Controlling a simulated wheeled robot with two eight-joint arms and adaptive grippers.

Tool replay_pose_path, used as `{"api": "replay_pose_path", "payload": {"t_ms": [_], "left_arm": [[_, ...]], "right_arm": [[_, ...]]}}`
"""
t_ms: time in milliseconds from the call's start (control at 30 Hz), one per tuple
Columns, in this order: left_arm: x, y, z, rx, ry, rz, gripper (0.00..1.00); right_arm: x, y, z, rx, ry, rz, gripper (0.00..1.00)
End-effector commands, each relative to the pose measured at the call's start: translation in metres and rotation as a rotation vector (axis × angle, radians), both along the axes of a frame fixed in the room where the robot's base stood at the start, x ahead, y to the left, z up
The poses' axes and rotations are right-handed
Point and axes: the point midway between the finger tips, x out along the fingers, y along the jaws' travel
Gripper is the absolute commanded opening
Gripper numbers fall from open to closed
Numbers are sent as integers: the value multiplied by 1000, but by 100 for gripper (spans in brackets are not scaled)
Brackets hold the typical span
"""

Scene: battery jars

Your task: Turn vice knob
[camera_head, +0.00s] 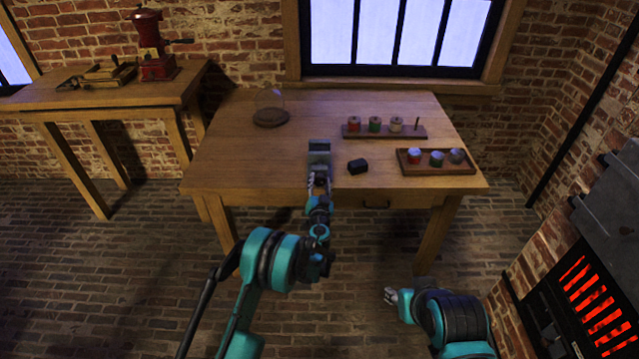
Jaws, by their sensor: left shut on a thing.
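A grey vice (319,152) stands at the front edge of the wooden table, left of the table's middle. Its knob, on the near side, is mostly hidden by my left gripper (318,182). My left gripper reaches in from the front and is shut on the vice knob. My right gripper (390,296) is low in front of the table, away from the vice and over the floor. It is small in view, and I cannot tell whether its fingers are open or shut.
A small black block (357,166) lies just right of the vice. A rack of coloured spools (415,132) and a tray of small jars (467,170) sit at the right. A glass dome (270,104) stands back left. The table's left part (240,155) is clear.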

Motion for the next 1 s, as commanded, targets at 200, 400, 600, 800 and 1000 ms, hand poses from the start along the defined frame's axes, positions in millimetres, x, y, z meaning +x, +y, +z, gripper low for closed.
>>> {"api": "replay_pose_path", "payload": {"t_ms": [200,400,600,800,1000], "left_arm": [[0,0,0,203,0,0,12],[0,0,0,393,0,0,12],[0,0,0,583,0,0,12],[0,-1,0,773,0,0,12],[0,-1,0,963,-1,-1,12]], "right_arm": [[0,0,0,0,0,0,40],[0,0,0,0,0,0,40],[0,0,0,0,0,0,40],[0,0,0,0,0,0,40],[0,0,0,0,0,0,40]]}}
